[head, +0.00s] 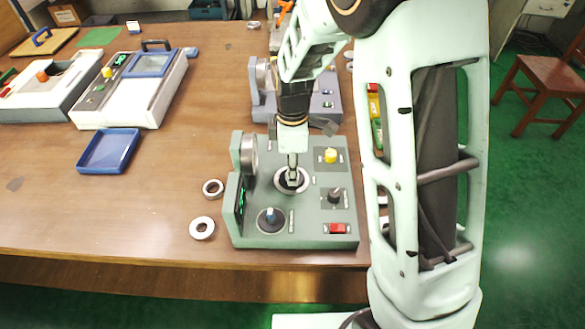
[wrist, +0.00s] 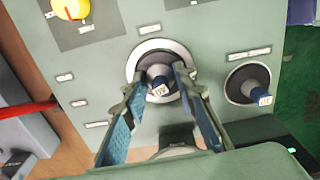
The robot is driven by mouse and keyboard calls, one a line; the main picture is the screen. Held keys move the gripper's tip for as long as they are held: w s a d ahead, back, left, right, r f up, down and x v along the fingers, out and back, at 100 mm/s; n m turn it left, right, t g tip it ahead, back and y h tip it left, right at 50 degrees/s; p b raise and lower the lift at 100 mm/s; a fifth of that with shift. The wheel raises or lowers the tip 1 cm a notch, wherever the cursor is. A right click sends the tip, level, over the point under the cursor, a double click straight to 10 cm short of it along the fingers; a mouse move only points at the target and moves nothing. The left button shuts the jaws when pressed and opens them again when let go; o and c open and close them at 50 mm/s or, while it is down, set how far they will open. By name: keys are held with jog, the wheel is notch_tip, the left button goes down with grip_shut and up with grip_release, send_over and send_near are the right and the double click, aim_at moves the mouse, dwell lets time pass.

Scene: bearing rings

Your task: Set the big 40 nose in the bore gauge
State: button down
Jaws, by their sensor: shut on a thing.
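The green-grey bore gauge (head: 308,236) stands near the front edge of the table. My gripper (head: 292,172) points down at a round seat with a bright silver rim (head: 303,189) on its top. In the wrist view my gripper (wrist: 162,76) is shut on a dark nose (wrist: 158,78) with a small pale label, at the middle of this seat. The label's number is too small to read surely. A second blue-topped nose (wrist: 253,88) stands on a dark round pad to the right; it also shows in the head view (head: 270,215).
Two loose bearing rings, one (head: 202,228) nearer the edge and one (head: 213,188), lie left of the gauge. A yellow knob (head: 330,155), black knob (head: 335,195) and red switch (head: 337,229) stand on its panel. A blue tray (head: 108,151) lies left.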

jog(key=shift+f, duration=0.3)
jog(key=c, duration=1.5)
grip_release()
jog(key=shift+r, duration=0.1)
notch_tip(320, 180, up, 12)
